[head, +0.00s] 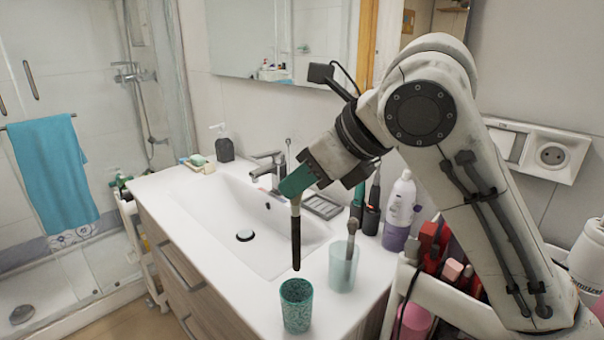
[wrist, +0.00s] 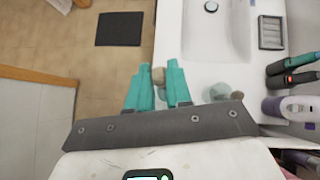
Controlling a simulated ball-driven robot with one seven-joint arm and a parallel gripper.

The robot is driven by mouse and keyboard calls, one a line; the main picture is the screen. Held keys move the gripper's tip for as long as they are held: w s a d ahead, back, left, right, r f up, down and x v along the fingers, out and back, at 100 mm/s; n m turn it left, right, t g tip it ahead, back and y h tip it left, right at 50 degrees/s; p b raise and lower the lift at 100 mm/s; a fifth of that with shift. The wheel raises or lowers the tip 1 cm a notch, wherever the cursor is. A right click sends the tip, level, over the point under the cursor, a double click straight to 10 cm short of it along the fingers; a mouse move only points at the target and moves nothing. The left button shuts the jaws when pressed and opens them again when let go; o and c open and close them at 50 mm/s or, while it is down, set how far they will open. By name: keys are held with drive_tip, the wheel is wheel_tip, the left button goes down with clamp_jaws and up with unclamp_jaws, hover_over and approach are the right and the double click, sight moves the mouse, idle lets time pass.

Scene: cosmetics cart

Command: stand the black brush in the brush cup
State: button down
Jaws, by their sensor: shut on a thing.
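My gripper (head: 296,187) is shut on the black brush (head: 296,240) and holds it upright, handle down, over the front of the counter. In the wrist view, the brush's tan tip (wrist: 158,76) shows between my teal fingers (wrist: 160,82). A teal speckled cup (head: 296,308) stands below the handle; the handle's lower end shows just above its rim in the head view. A pale mint translucent cup (head: 343,272) stands to the right with another brush (head: 351,238) leaning in it. I cannot tell for sure which cup is the brush cup.
The sink basin (head: 235,225) lies behind and left. Dark grooming devices (head: 372,212) and a white and purple bottle (head: 400,205) stand at the right back. A white cart (head: 445,300) with cosmetics is at the right. The counter's front edge is close to the speckled cup.

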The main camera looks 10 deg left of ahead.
drive_tip(key=shift+f+b, duration=3.85)
drive_tip(key=shift+f, duration=1.25)
drive_tip(key=c, duration=1)
unclamp_jaws()
drive_tip(key=shift+o, duration=0.2)
approach(300, 238)
drive_tip(key=shift+s+d+r, duration=0.25)
drive_tip(key=shift+d+r, duration=0.1)
drive_tip(key=shift+r, duration=0.15)
